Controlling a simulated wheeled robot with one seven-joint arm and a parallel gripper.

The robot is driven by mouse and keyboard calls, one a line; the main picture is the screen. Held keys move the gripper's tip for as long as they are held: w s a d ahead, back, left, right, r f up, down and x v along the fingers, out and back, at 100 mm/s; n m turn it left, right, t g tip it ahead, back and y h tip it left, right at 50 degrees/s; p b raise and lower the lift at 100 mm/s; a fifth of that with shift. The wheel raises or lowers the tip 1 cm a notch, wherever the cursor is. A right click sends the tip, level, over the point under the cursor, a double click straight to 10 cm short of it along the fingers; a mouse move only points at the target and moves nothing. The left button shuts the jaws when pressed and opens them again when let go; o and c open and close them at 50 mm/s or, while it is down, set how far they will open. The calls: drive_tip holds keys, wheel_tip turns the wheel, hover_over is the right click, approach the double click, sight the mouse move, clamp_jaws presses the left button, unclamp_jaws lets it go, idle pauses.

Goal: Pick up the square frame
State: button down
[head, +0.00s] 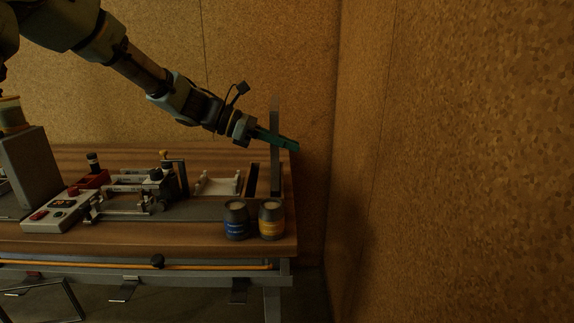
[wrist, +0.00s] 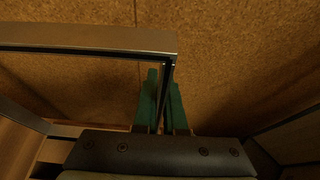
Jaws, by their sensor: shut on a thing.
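The square frame (head: 275,178) is a grey frame seen almost edge-on in the head view, upright at the right end of the workbench. Its lower end is close to the bench top; I cannot tell whether it touches. My gripper (head: 277,139) reaches in from the upper left, its green fingers crossing the frame's upper half. In the wrist view the frame's wide top bar (wrist: 80,38) runs from the left edge to above the fingers. One side bar passes down between the green fingertips of my gripper (wrist: 163,95), which are shut on it.
The wooden workbench (head: 200,242) carries a fixture with clamps (head: 130,190), a control box with red buttons (head: 58,212), and a blue-labelled jar (head: 236,221) and yellow-labelled jar (head: 271,220) near the frame. Cork-like walls (head: 450,150) stand behind and right.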

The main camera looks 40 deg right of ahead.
drive_tip(key=w+a+b, duration=0.2)
drive_tip(key=w+a, duration=0.9)
drive_tip(key=a, duration=0.3)
drive_tip(key=shift+w+f+b, duration=0.15)
drive_tip(key=shift+w+b, duration=0.05)
drive_tip(key=shift+b, duration=0.2)
